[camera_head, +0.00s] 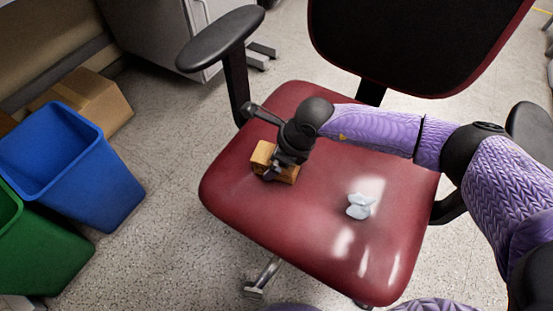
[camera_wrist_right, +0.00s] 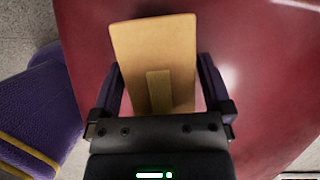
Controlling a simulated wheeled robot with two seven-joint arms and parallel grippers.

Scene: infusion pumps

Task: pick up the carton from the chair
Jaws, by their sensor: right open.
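A small tan carton (camera_head: 263,157) sits on the red seat of the chair (camera_head: 325,240), toward its left side. My right gripper (camera_head: 276,170) is over the carton from above and partly hides it. In the right wrist view the carton (camera_wrist_right: 153,62) stands between the two open fingers of my right gripper (camera_wrist_right: 162,88), with a strip of tape on its face. A finger is on each side of it, with narrow gaps showing. My left gripper is not in view.
A small pale, light-blue object (camera_head: 360,206) lies on the seat right of the carton. The chair's left armrest (camera_head: 220,38) and backrest (camera_head: 415,40) rise around the seat. A blue bin (camera_head: 75,165), a green bin (camera_head: 40,250) and a cardboard box (camera_head: 90,100) stand on the floor at left.

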